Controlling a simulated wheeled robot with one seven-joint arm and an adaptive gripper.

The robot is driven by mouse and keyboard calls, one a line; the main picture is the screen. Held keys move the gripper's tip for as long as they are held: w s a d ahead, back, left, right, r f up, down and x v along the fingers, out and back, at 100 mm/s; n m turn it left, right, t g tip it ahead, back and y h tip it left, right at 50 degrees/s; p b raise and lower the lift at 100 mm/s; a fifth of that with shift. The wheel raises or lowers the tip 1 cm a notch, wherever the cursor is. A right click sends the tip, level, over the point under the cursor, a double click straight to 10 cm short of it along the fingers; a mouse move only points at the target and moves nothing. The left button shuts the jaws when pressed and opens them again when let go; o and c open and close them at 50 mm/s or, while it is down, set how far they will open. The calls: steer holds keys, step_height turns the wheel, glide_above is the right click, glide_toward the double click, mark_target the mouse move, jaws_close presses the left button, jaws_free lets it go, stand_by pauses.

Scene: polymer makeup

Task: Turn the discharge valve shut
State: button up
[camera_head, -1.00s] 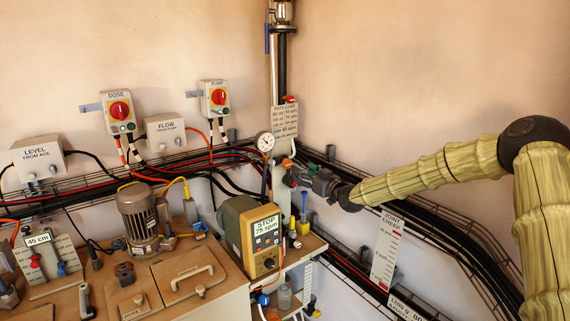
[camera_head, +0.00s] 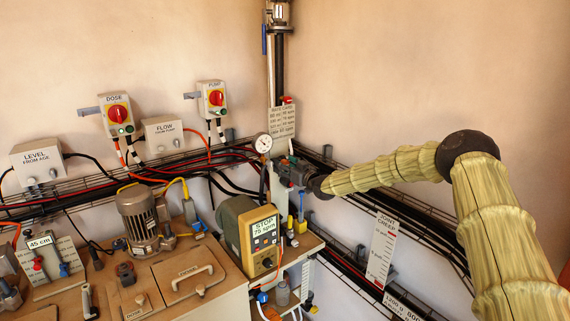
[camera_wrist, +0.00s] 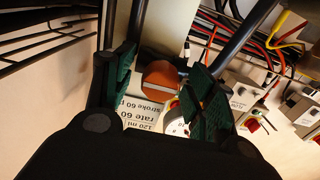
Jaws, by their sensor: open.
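An orange-red round knob with a pale stripe across its face (camera_wrist: 162,80), which appears to be the discharge valve's, shows in the wrist view. It lies between my gripper's two green-padded fingers (camera_wrist: 165,88), with visible gaps to both. I cannot tell how far it lies beyond the fingertips. In the head view my gripper (camera_head: 283,168) is at the pipework below the rate card (camera_head: 282,122) and hides the knob there. My gripper is open and holds nothing.
A pressure gauge (camera_head: 263,143) is close to the left of my gripper. Wire cable trays (camera_head: 340,172) run along the right wall. A bench with a motor (camera_head: 139,217) is at the left.

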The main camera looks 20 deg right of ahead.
steer(key=shift+w, duration=0.2)
steer(key=shift+c, duration=0.5)
steer(key=c, duration=1)
